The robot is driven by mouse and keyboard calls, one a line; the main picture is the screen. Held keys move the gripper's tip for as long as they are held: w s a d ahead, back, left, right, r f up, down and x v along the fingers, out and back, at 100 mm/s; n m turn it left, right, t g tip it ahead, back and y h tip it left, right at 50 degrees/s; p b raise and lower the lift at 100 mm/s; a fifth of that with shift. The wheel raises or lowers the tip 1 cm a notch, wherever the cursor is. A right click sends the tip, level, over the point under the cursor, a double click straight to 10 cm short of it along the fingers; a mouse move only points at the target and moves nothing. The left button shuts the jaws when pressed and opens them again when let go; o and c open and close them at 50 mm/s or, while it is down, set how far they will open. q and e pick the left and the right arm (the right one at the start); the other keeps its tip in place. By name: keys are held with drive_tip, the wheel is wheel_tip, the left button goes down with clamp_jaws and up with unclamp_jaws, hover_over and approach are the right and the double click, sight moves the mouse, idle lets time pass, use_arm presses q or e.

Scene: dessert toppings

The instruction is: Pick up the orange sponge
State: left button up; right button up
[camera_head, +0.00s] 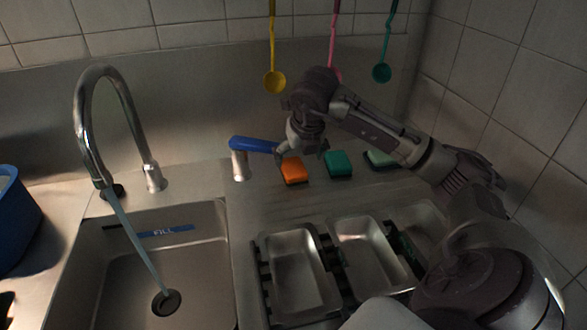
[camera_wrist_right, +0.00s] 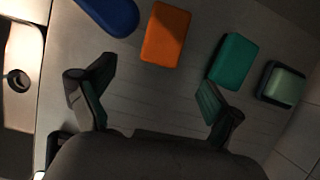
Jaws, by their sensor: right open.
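The orange sponge (camera_head: 294,172) lies on the metal counter beside the blue tap handle. It also shows in the right wrist view (camera_wrist_right: 166,34), at the top middle. My right gripper (camera_head: 303,146) is above the counter, right over the sponge's back edge in the head view. In the right wrist view my right gripper (camera_wrist_right: 152,84) has its fingers spread wide, with the sponge beyond the fingertips and nothing between them. The sponge is apart from both fingers there. My left gripper is not in either view.
A teal sponge (camera_head: 338,164) and a pale green sponge (camera_head: 380,158) lie to the right. The blue handle (camera_head: 254,144) stands close on the left. A sink (camera_head: 214,262) with running water is at left, metal trays (camera_head: 297,272) in front. Ladles (camera_head: 274,82) hang behind.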

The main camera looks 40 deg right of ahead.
sight(296, 171)
drive_tip(key=x, duration=0.5)
drive_tip(key=p+x, duration=0.1)
drive_tip(key=x, duration=0.2)
drive_tip(key=shift+w+d, duration=0.25)
drive_tip(key=shift+w, duration=0.15)
drive_tip(key=c, duration=1)
